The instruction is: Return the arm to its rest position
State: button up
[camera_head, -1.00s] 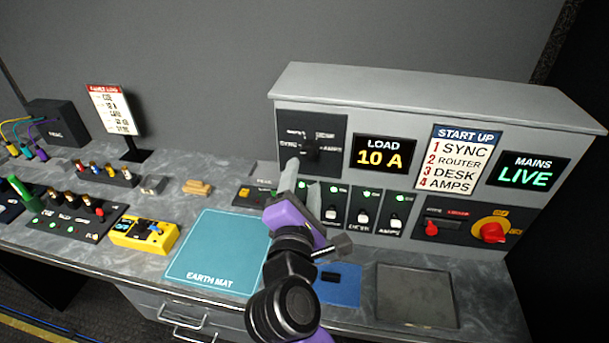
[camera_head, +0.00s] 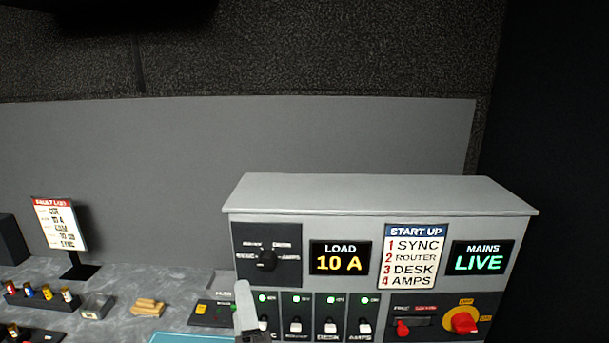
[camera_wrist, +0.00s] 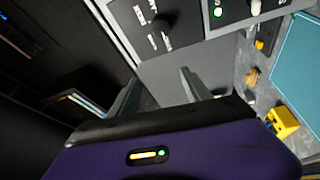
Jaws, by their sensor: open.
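My gripper (camera_wrist: 160,80) shows in the wrist view with its two grey fingers apart and nothing between them. In the head view only a pale grey finger of my gripper (camera_head: 246,310) shows at the bottom edge, in front of the left end of the switch row. The rest of my arm is out of that view. The grey power panel (camera_head: 380,196) stands behind the finger. Its selector knob (camera_head: 267,260) is above the finger and apart from it in the picture. Whether the finger touches the panel I cannot tell.
Several toggle switches (camera_head: 330,325) have green lights. The load display (camera_head: 339,258) reads 10 A and the mains display (camera_head: 478,257) LIVE. A red rotary switch (camera_head: 463,321) is at right.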

jog(key=s+d+f+m+g+h+b, duration=0.1)
jog(key=s+d+f+m+h, duration=0.1)
jog(key=s+d+f+m, duration=0.4)
jog(key=s+d+f+m+g+h+b, duration=0.1)
jog(key=s+d+f+m, duration=0.5)
jog(key=s+d, duration=0.8)
jog(key=s+d+f+m+g+h+b, duration=0.1)
jog(key=s+d+f+m+h+b, duration=0.2)
jog(key=s, duration=1.5)
jog(key=d+f+m, duration=0.3)
jog(key=d+m, duration=0.2)
jog(key=d, duration=0.2)
jog(key=shift+s+d+f, duration=0.15)
jog(key=shift+s+f, duration=0.15)
jog(key=shift+f, duration=0.05)
jog(key=shift+w, duration=0.1)
